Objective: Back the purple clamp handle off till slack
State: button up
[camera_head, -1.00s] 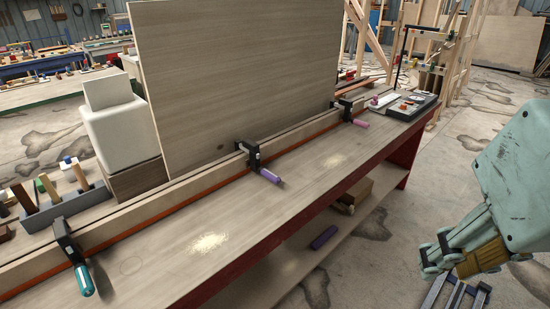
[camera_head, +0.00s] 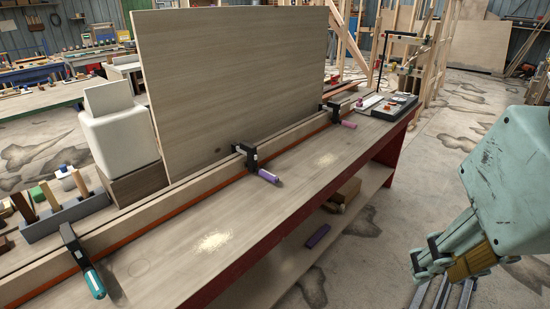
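The purple clamp handle (camera_head: 268,176) belongs to the middle black clamp (camera_head: 246,156) on the long workbench. The clamp sits on the wooden strip by the upright panel, with its handle pointing toward the bench's front edge. A similar clamp farther along has a pinkish-purple handle (camera_head: 348,124). The near-left clamp has a teal handle (camera_head: 92,283). My gripper (camera_head: 424,254) is at the lower right, off the bench's front side and well apart from every clamp. No object shows in it. Its finger opening is not clear from this angle.
The workbench (camera_head: 190,255) has a bare front strip with sawdust patches. A large wooden panel (camera_head: 235,80) stands behind the clamps. A tool block (camera_head: 65,214) is at left and a dark tray (camera_head: 396,107) at the far end.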

jog(key=shift+o, duration=1.3)
jog(key=w+a+f+m+g+y+p, duration=0.1)
jog(key=w+a+f+m+g+y, duration=0.2)
jog(key=a, duration=0.5)
jog(key=w+a+f+m+g+y+p, duration=0.1)
jog(key=w+a+m+g+y+p, duration=0.2)
jog(key=a, duration=0.6)
jog(key=w+a+m+y, duration=0.3)
jog(key=w+a+y, duration=0.1)
jog(key=w, duration=0.4)
jog(key=w+a+m+y, duration=0.2)
jog(key=w+a+y, duration=0.2)
jog(key=w, duration=0.5)
jog(key=w+d+f+m+t+p, duration=0.1)
jog(key=w+d+f+m+t, duration=0.2)
jog(key=w+f, duration=0.4)
jog(key=w+d+f+m+t+p, duration=0.1)
jog(key=w+d+f+m+t, duration=0.2)
jog(key=w+f+m+t, duration=0.2)
jog(key=w+d+f+m+t+p, duration=0.1)
jog(key=w+d+f+m+t, duration=0.3)
jog(key=w+f, duration=0.7)
jog(key=shift+w+f+m+t+p, duration=0.1)
jog(key=shift+w+m+t+p, duration=0.35)
jog(key=shift+w+m, duration=1.1)
jog(key=shift+w+d+f+t, duration=0.35)
jog(key=shift+w+d+f, duration=0.1)
jog(key=shift+f, duration=0.25)
jog(key=shift+a, duration=0.1)
